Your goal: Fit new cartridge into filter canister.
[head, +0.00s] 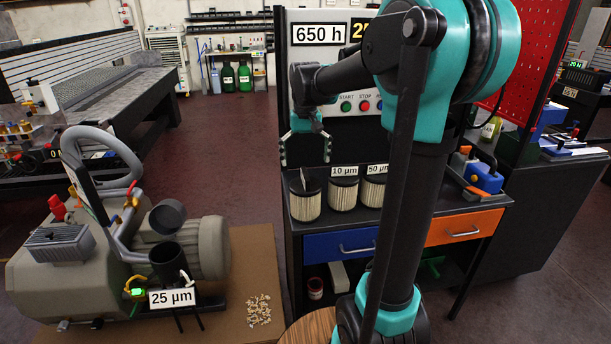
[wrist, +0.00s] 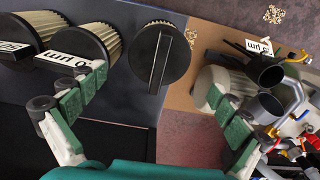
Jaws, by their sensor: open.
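Three pleated cartridges with dark caps stand on the workbench in the head view. The leftmost (head: 305,203) shows no readable label; the others, marked 10 µm (head: 342,197) and 50 µm (head: 373,192), stand to its right. The filter canister (head: 168,262), a dark open tube above a 25 µm label, is on the pump unit at left; it also shows in the wrist view (wrist: 263,70). A grey cup-like part (head: 167,216) is beside its mouth. My gripper (head: 305,160) is open and empty above the leftmost cartridge, whose barred cap (wrist: 160,60) lies between the fingers in the wrist view.
The grey pump (head: 50,270) with hoses and a curved handle stands on a brown mat (head: 250,250), where pale pellets (head: 259,310) lie scattered. The control panel (head: 345,105) rises behind the cartridges. A blue tool (head: 485,178) lies at the bench's right.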

